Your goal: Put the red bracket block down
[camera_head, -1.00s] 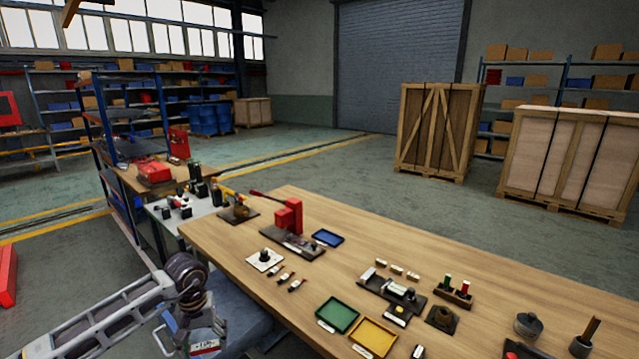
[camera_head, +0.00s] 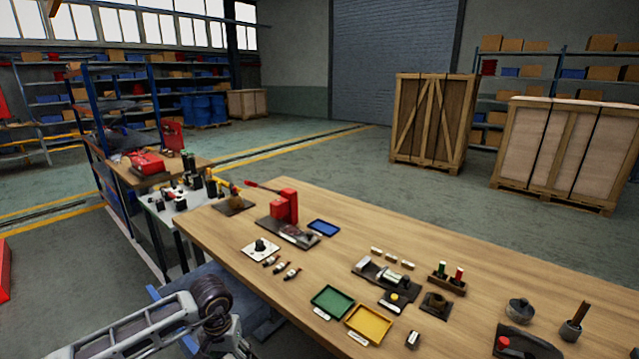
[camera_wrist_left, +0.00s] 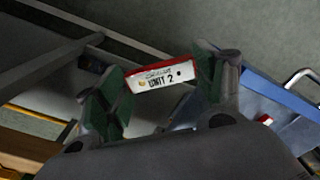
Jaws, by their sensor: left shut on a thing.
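The red bracket block (camera_wrist_left: 162,77) shows in the left wrist view, with a white label reading "UNIT 2" on its face. My left gripper (camera_wrist_left: 168,90) is shut on it, with green-padded fingers on either side. The block is tilted a little in that view. In the head view my left arm comes in at the bottom left, in front of the wooden bench's near edge. The block and fingertips cannot be made out there. My right gripper is in neither view.
The wooden bench (camera_head: 215,232) carries a red press (camera_head: 285,207), a blue tray (camera_head: 323,228), a green tray (camera_head: 332,302), a yellow tray (camera_head: 369,324) and fixtures. Bare wood lies along its far side. A blue surface (camera_head: 262,306) is low beside my arm.

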